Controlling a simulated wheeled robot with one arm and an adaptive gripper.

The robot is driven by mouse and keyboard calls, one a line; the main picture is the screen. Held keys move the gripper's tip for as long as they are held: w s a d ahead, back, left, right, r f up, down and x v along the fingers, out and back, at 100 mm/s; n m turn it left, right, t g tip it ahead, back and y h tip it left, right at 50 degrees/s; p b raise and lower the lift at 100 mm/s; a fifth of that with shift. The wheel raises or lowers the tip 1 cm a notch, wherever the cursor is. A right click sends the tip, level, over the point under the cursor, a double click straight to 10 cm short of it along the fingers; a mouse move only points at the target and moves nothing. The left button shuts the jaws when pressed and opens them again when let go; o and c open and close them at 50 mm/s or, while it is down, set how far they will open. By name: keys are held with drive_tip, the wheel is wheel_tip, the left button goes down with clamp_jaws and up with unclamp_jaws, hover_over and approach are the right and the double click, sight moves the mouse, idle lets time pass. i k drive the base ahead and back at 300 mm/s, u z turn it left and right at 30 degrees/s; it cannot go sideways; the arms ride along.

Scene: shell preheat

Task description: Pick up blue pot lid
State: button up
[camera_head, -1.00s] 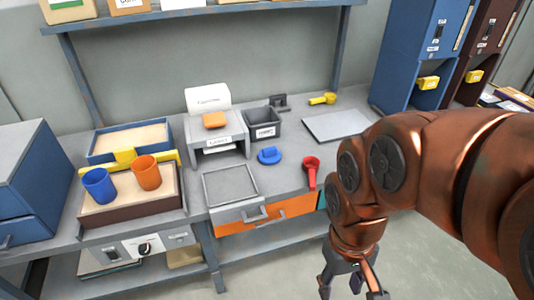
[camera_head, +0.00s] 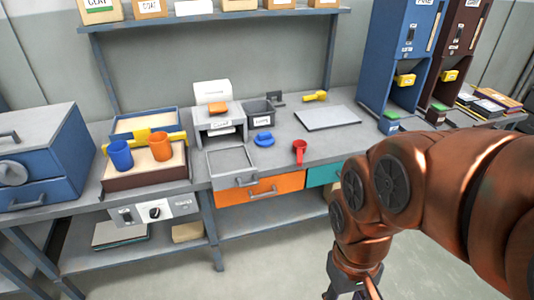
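The blue pot lid (camera_head: 264,138) is a small round lid with a knob, lying on the grey worktop near the middle of the view. It sits between the grey open tray and the red scoop-like cup (camera_head: 299,150). My gripper (camera_head: 352,292) is low at the bottom edge of the view, in front of the bench and well below and to the right of the lid. Its fingers are mostly cut off by the frame, so I cannot see whether they are open.
Left on the bench, a blue cup (camera_head: 120,155) and an orange cup (camera_head: 160,147) stand in a sand tray. A grey bin (camera_head: 260,113), yellow scoop (camera_head: 315,96) and flat grey plate (camera_head: 327,118) lie behind the lid. An orange drawer (camera_head: 262,189) is below.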

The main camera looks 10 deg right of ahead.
sight(265, 139)
drive_tip(key=z, duration=0.1)
drive_tip(key=k, duration=0.45)
drive_tip(key=u, duration=1.15)
drive_tip(key=i, duration=0.75)
drive_tip(key=u, duration=0.6)
drive_tip(key=i, duration=0.7)
drive_tip(key=z, duration=1.05)
drive_tip(key=i, duration=0.7)
drive_tip(key=z, duration=0.8)
